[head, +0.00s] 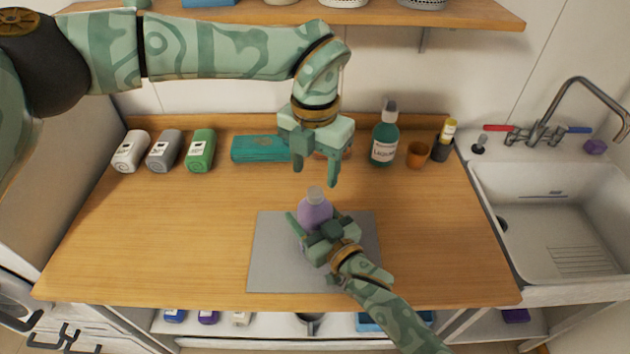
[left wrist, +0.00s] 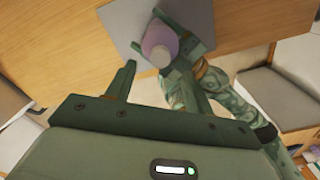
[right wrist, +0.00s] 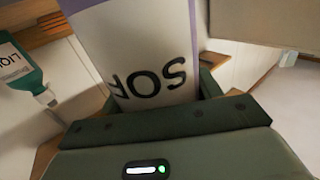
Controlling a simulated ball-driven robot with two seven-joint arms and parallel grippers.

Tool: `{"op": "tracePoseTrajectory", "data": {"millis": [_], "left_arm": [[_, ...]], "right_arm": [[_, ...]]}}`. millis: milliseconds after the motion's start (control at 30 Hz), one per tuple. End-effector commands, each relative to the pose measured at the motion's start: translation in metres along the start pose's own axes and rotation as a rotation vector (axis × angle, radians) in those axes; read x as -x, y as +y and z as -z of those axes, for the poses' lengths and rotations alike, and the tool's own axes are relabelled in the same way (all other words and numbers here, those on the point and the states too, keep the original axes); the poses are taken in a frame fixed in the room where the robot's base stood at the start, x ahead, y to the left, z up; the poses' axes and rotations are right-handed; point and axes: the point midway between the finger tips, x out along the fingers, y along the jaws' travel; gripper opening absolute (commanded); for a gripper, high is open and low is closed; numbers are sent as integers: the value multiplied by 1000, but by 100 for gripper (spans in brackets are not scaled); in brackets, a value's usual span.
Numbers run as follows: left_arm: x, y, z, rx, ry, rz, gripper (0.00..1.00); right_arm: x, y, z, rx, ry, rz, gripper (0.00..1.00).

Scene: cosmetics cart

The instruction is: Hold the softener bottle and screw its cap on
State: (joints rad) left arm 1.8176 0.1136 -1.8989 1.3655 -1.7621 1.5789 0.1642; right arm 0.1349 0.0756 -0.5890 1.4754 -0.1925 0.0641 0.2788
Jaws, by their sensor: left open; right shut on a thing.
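The purple softener bottle (head: 315,212) stands upright on the grey mat, with a light grey cap (head: 315,194) on its top. Whether the cap is screwed tight cannot be told. My right gripper (head: 316,236) is shut on the bottle's body from the front right. In the right wrist view the bottle's white label (right wrist: 145,65) fills the space between the fingers. My left gripper (head: 316,174) is open and empty, fingers pointing down, above the cap. In the left wrist view the cap (left wrist: 159,56) shows just beyond the open fingers, apart from them.
The grey mat (head: 270,268) lies on the wooden counter (head: 170,235). A green soap bottle (head: 384,138), an orange cup (head: 417,154) and a teal box (head: 260,149) stand at the back. Three bottles lie at the back left. A sink (head: 550,220) is at right.

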Motion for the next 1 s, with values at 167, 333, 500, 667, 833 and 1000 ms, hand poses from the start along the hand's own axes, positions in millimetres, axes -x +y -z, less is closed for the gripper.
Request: {"op": "tracePoseTrajectory", "data": {"millis": [167, 333, 500, 667, 833, 1000], "left_arm": [[37, 0, 0, 0, -2, -1, 53], [58, 0, 0, 0, 0, -1, 53], [65, 0, 0, -1, 1, 0, 53], [65, 0, 0, -1, 1, 0, 53], [65, 0, 0, -1, 1, 0, 53], [65, 0, 0, -1, 1, 0, 53]], "right_arm": [[0, 0, 0, 0, -1, 0, 0], [0, 0, 0, 0, -1, 0, 0], [0, 0, 0, 0, -1, 0, 0], [0, 0, 0, 0, -1, 0, 0], [0, 0, 0, 0, -1, 0, 89], [0, 0, 0, 0, -1, 0, 89]]}}
